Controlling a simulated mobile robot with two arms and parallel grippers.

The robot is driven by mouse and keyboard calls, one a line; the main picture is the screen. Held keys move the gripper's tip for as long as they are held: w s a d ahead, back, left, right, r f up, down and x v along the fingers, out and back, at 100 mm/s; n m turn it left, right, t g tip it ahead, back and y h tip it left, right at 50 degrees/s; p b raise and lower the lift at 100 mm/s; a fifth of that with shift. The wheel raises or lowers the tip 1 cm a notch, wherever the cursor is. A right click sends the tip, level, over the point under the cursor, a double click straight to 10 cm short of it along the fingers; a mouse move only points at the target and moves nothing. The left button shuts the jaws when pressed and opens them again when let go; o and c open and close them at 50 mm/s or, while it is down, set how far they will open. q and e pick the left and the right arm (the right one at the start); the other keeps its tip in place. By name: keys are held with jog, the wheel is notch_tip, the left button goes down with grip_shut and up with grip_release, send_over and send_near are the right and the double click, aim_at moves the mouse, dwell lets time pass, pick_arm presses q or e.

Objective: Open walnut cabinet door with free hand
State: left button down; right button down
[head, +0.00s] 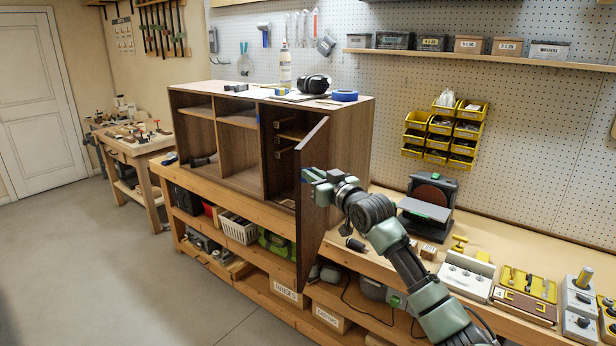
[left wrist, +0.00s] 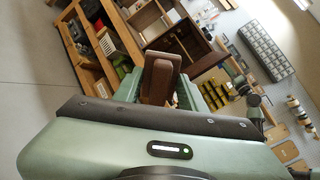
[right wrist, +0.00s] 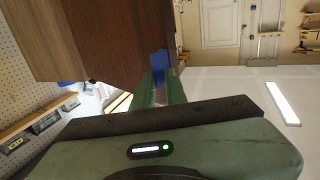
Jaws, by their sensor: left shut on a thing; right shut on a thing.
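The walnut cabinet (head: 345,140) stands on the wooden bench in the head view. Its right-hand door (head: 312,235) stands swung out towards me, so the right compartment (head: 283,165) is partly exposed. In the right wrist view, the dark door panel (right wrist: 130,35) reaches the fingers (right wrist: 158,88), which hide the exact contact. In the left wrist view, my left gripper (left wrist: 158,85) is shut on a brown wooden piece (left wrist: 158,78), with the cabinet (left wrist: 180,40) behind. The left gripper is outside the head view.
Black ear defenders (head: 314,84), blue tape (head: 344,96) and a bottle (head: 285,68) stand on the cabinet. A sander (head: 430,200) and a tool tray (head: 527,285) are on the bench to the right. Crates and boxes (head: 288,291) fill the shelf below. The floor (head: 90,265) at left is clear.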

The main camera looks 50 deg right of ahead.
pick_arm(q)
jog(key=shift+w, duration=0.1)
pick_arm(e)
jog(key=shift+s+d+r, duration=0.1)
jog(key=shift+d+r, duration=0.45)
jog(key=shift+r, duration=0.2)
jog(key=c, duration=1.8)
grip_release()
jog(key=shift+c, duration=0.2)
pick_arm(q)
jog(key=shift+d, duration=0.15)
pick_arm(e)
jog(key=shift+o, duration=1)
jog(key=shift+d+f, duration=0.1)
jog(key=shift+d, duration=0.1)
pick_arm(q)
jog(key=shift+w+d, duration=0.1)
jog(key=shift+d, duration=0.15)
jog(key=shift+a, duration=0.2)
pick_arm(e)
jog(key=shift+d+f, duration=0.1)
jog(key=shift+f, duration=0.15)
